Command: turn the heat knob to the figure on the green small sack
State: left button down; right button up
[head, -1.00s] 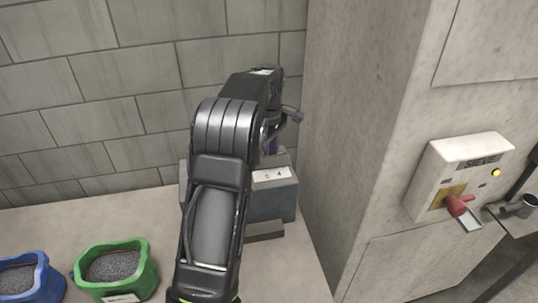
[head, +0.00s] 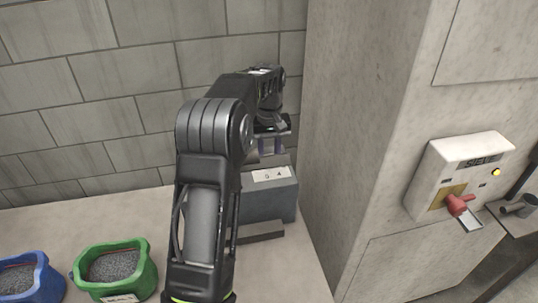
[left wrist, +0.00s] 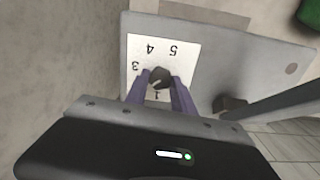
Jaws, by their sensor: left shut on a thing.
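The grey heater box (head: 270,200) stands on the bench by the pillar, partly behind my left arm. In the left wrist view its white dial plate (left wrist: 187,48) shows 5, 4, 3 and 1 upside down. The dark round knob (left wrist: 159,76) sits between the purple fingers of my left gripper (left wrist: 158,88), which is shut on it. A pale mark shows on the knob's lower part, near the 1. My left gripper (head: 267,147) also shows in the head view. The green small sack (head: 115,270) holds grey grains; its label is cut off and unreadable. My right gripper is not in view.
A blue sack (head: 28,278) stands left of the green one. A concrete pillar (head: 350,120) rises close to the box's right. A white SIEVE switch box (head: 455,180) with a red lever (head: 458,205) is farther right. The block wall (head: 90,100) is behind.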

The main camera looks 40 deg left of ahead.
pick_arm(q)
jog(key=m, duration=0.5)
jog(key=shift+m, duration=2.4)
jog(key=c, duration=1.1)
grip_release()
jog(key=shift+o, duration=0.2)
jog(key=shift+r, duration=0.1)
notch_tip(320, 180, up, 5)
jog(key=shift+d+r+b, duration=0.15)
jog(key=shift+r+b, duration=0.05)
jog(key=shift+b, duration=0.2)
jog(key=shift+r+p, duration=0.5)
jog(key=shift+r, duration=0.5)
